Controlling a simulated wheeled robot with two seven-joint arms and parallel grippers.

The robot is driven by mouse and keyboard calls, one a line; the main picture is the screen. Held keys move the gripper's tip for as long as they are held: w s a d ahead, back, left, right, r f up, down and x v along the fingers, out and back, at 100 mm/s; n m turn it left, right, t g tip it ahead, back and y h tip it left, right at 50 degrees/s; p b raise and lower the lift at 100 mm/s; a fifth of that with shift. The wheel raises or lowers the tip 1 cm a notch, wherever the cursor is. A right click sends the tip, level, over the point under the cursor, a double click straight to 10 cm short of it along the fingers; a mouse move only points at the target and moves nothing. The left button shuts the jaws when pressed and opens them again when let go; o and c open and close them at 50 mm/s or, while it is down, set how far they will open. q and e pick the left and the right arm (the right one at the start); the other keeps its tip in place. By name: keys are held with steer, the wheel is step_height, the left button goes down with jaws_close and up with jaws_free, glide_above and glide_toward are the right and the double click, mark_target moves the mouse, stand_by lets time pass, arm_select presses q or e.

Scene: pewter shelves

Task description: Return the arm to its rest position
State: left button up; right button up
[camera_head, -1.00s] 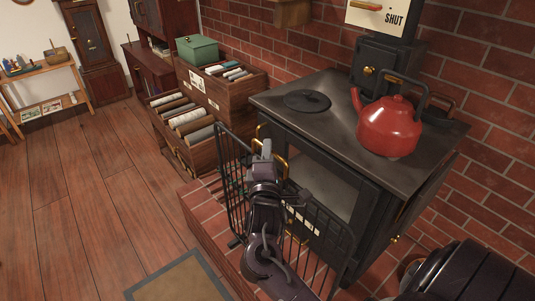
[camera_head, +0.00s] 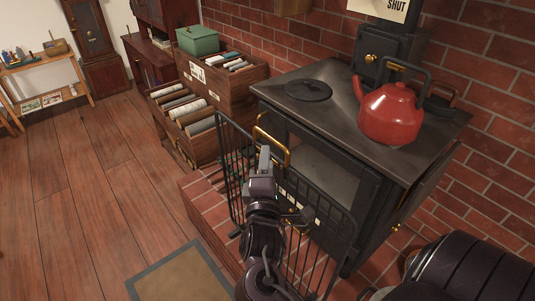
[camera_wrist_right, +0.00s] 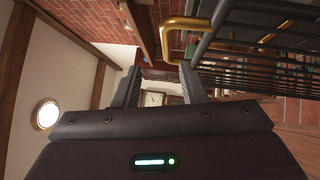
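My right arm rises from the bottom middle of the head view. Its gripper (camera_head: 265,158) is in front of the black stove (camera_head: 385,190), by the brass handle (camera_head: 271,146) and overlapping the black wire guard (camera_head: 318,232) in the picture. In the right wrist view, the two fingers of this gripper (camera_wrist_right: 160,88) stand apart with nothing between them. The brass handle (camera_wrist_right: 190,25) and the guard's bars (camera_wrist_right: 255,75) show close to the right finger. I cannot tell whether the gripper touches them. My left gripper is not in view.
A red kettle (camera_head: 390,113) stands on the stove top. The guard stands on a raised brick hearth (camera_head: 210,212). Wooden drawers (camera_head: 187,118) with rolls, and a green box (camera_head: 197,40), are left of the stove. A mat (camera_head: 185,279) lies on the open wooden floor (camera_head: 85,205).

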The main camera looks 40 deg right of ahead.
steer(key=shift+s+a, duration=0.2)
steer(key=shift+s, duration=0.05)
stand_by(0.3)
steer(key=w+a+f+g+y, duration=0.1)
steer(key=w+a+f+y, duration=0.15)
steer(key=f, duration=0.95)
steer(key=w+a+f+y, duration=0.1)
steer(key=a+f+y, duration=0.3)
steer(key=f, duration=0.7)
steer(key=s+a+f+m+g+y, duration=0.1)
steer(key=s+f+g+y, duration=0.15)
steer(key=f, duration=0.65)
steer(key=s+a+f+g+y, duration=0.1)
steer(key=s+f, duration=0.3)
steer(key=f, duration=0.5)
steer(key=s+f+m+g+y, duration=0.1)
steer(key=s+f+m+g, duration=0.35)
steer(key=s+f, duration=0.9)
steer(key=s+d+f+m+g, duration=0.1)
steer(key=s+f, duration=0.3)
steer(key=s, duration=0.5)
steer(key=s+d+f+m+g+y, duration=0.1)
steer(key=s+f+m+g, duration=0.2)
steer(key=s, duration=0.7)
step_height(320, 180, down, 2)
steer(key=shift+s+d+f+g, duration=0.15)
steer(key=shift+s+f+g, duration=0.1)
steer(key=shift+g, duration=0.45)
